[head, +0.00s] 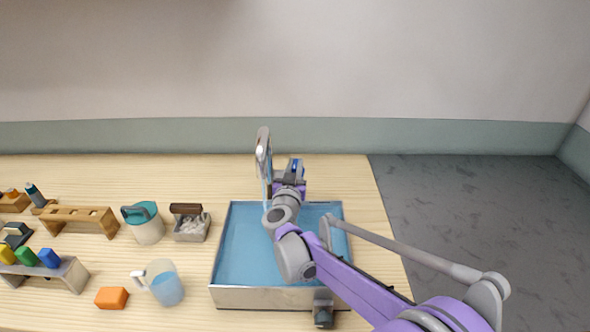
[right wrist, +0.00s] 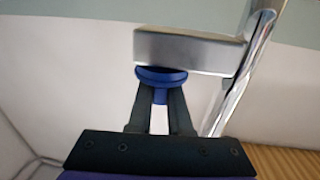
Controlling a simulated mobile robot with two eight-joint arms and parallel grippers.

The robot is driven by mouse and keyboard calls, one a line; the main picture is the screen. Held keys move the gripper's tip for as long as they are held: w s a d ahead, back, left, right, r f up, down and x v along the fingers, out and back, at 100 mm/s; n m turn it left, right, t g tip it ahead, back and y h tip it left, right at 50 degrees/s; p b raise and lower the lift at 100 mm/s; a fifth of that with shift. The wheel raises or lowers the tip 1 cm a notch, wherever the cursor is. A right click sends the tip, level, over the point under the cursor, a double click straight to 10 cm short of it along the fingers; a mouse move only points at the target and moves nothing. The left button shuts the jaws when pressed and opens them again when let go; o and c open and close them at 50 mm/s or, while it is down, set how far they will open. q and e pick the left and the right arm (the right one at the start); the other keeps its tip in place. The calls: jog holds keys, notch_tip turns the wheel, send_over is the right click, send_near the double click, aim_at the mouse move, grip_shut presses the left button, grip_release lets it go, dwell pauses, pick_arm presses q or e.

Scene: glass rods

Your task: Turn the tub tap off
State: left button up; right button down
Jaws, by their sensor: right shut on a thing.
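The chrome tap (head: 263,145) rises at the back edge of the metal tub (head: 260,298), which holds blue water (head: 240,250). A thin pale streak below the spout looks like running water. The tap's round blue handle (right wrist: 160,76) shows in the right wrist view, beneath a flat metal block of the tap (right wrist: 190,48). My right gripper (right wrist: 158,100) is shut on the handle's stem, just below its disc. In the head view my right gripper (head: 294,170) is beside the tap, with my arm crossing over the tub and hiding part of it. My left gripper is out of view.
Left of the tub stand a teal-lidded jug (head: 146,225), a small box with a brown handle (head: 190,227), a measuring jug of blue liquid (head: 161,284), an orange block (head: 111,298) and wooden racks (head: 80,215). A dark fitting (head: 323,308) is at the tub's front.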

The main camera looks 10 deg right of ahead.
jog(key=shift+a+f+m+g+h+b, duration=0.1)
jog(key=shift+m+g+h+b, duration=0.25)
jog(key=shift+h, duration=0.25)
jog(key=shift+a+f+m+g+h+b, duration=0.1)
jog(key=shift+m+g+h+b, duration=0.1)
jog(key=shift+m+h, duration=0.35)
jog(key=shift+r+m+g+h, duration=0.1)
jog(key=shift+m+g+h, duration=0.65)
jog(key=shift+h, duration=0.5)
jog(key=m+g+h, duration=0.2)
jog(key=h, duration=0.1)
jog(key=shift+d+m+g, duration=0.1)
jog(key=shift+m+g, duration=0.2)
jog(key=shift+m, duration=0.05)
pick_arm(q)
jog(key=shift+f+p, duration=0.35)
jog(key=shift+p, duration=0.15)
pick_arm(e)
jog(key=shift+m+g+h, duration=1.2)
jog(key=shift+m+g, duration=0.2)
jog(key=shift+g, duration=0.7)
jog(key=shift+d, duration=0.1)
jog(key=c, duration=0.8)
grip_release()
jog(key=shift+c, duration=0.2)
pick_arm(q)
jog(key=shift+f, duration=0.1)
pick_arm(e)
jog(key=shift+t, duration=0.4)
